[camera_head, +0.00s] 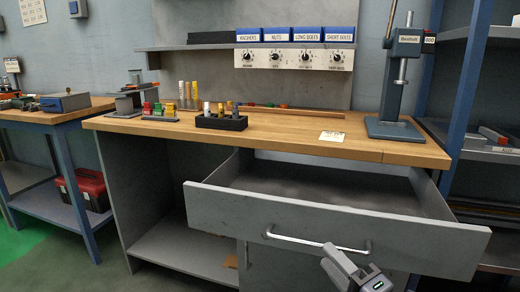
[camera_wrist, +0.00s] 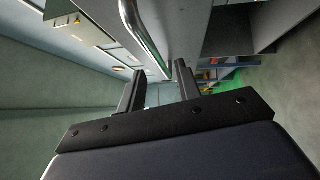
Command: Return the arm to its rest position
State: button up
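My gripper (camera_head: 328,257) is at the bottom of the head view, by the right part of the drawer's silver handle (camera_head: 290,239). In the wrist view my gripper (camera_wrist: 160,70) has its two dark fingers spread apart, with nothing clamped between them. The handle (camera_wrist: 145,40) runs down toward the gap between the fingertips in that view. I cannot tell whether it touches a finger. The grey drawer (camera_head: 330,216) is pulled out from under the bench, and the visible part of its inside looks empty.
Blue-framed shelving (camera_head: 464,90) stands at the right. A red toolbox (camera_head: 88,188) sits low at the left.

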aim_at(317, 244)
jog(key=shift+b+x, duration=0.5)
jog(key=shift+x, duration=2)
jog(key=shift+w+a, duration=0.1)
